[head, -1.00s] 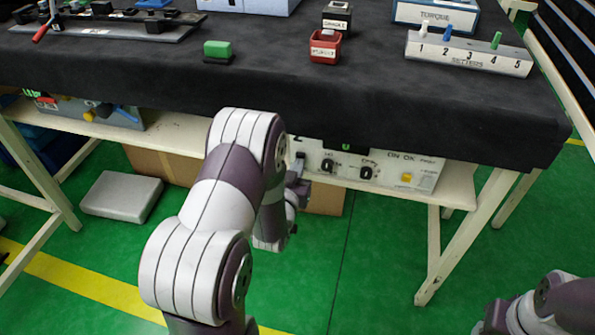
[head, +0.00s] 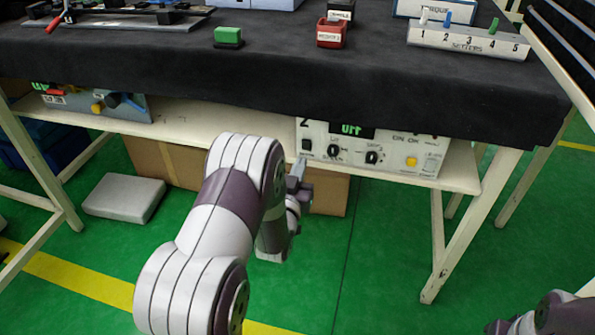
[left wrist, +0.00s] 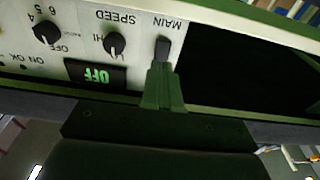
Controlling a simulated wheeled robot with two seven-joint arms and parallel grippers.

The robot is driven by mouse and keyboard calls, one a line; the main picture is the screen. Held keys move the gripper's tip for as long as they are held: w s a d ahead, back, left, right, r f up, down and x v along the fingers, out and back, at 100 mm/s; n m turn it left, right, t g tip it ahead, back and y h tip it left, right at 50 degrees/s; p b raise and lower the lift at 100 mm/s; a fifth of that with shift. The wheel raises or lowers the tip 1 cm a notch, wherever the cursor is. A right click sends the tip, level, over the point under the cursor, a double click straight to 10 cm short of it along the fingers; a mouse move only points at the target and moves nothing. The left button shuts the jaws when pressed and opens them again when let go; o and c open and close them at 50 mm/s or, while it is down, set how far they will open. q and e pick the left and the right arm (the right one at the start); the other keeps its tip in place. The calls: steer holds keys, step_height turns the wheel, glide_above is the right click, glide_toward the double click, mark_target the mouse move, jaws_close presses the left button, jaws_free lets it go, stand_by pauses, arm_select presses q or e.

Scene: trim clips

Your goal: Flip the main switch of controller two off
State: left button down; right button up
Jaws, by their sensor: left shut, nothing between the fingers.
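Controller two (head: 385,158) is a pale box marked "2" on the shelf under the table. My right gripper is out of view.
The shelf (head: 200,128) and the overhanging black tabletop (head: 300,85) bound the controller below and above. A cardboard box (head: 330,190) and a grey case (head: 124,197) are on the floor below.

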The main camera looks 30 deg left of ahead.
arm_select(q)
steer(key=p+v, duration=0.2)
steer(key=v, duration=0.7)
steer(key=shift+s, duration=0.2)
steer(key=shift+f, duration=0.1)
